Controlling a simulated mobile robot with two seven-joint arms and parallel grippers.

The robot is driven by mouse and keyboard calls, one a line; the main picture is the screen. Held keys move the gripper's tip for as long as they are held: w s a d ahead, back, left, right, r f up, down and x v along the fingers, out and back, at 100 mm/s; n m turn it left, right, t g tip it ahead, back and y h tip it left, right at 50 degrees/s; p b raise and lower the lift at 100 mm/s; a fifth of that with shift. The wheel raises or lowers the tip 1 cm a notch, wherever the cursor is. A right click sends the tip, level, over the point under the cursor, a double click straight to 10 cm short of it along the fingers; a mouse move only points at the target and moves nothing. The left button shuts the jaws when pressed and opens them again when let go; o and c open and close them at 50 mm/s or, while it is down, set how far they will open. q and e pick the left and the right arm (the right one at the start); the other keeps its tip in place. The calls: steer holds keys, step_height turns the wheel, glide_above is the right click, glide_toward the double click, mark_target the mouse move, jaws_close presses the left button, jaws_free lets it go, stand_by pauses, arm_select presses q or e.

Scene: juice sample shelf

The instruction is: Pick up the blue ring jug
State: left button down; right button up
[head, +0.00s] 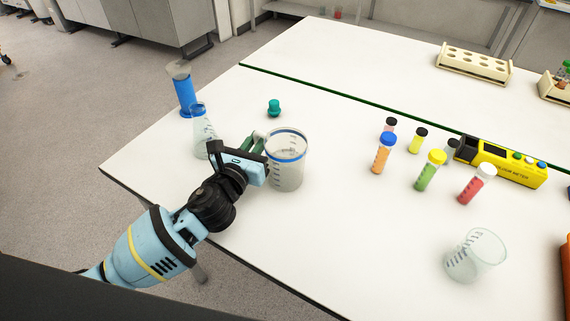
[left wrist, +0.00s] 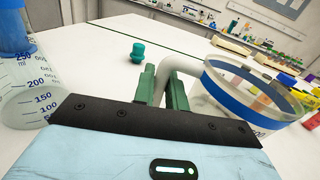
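The blue ring jug (head: 288,172) is a clear beaker-like jug with a blue band below its rim and a pale handle on its left side. It stands upright on the white table in the head view. In the left wrist view the jug (left wrist: 245,105) is at the right, its lower part hidden by my gripper. My left gripper (head: 262,150) is at the handle. Its green fingers (left wrist: 161,88) are close together, one on each side of the handle (left wrist: 182,63), and look shut on it. My right gripper is not in view.
A conical flask (head: 203,140) and a blue-filled cylinder (head: 184,92) stand close left of my gripper. A teal stopper (head: 274,107) lies behind. Several capped vials (head: 430,172), a yellow meter (head: 505,165) and a clear beaker (head: 476,257) are at the right. The table front is clear.

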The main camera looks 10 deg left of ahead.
arm_select(q)
steer(key=shift+r, duration=0.1)
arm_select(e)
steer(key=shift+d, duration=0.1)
arm_select(q)
steer(key=shift+r, duration=0.5)
step_height(320, 180, up, 3)
steer(key=shift+f+p, duration=0.15)
steer(key=shift+p, duration=0.35)
glide_toward(278, 158)
steer(key=w+d+r, duration=0.1)
steer(key=w+r, duration=0.1)
steer(key=w, duration=0.1)
steer(key=shift+s+d, duration=0.25)
steer(key=shift+s, duration=0.25)
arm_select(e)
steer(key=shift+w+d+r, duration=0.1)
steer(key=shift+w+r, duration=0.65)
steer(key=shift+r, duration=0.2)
arm_select(q)
steer(key=c, duration=2)
jaws_free()
jaws_close()
steer(key=shift+f, duration=0.1)
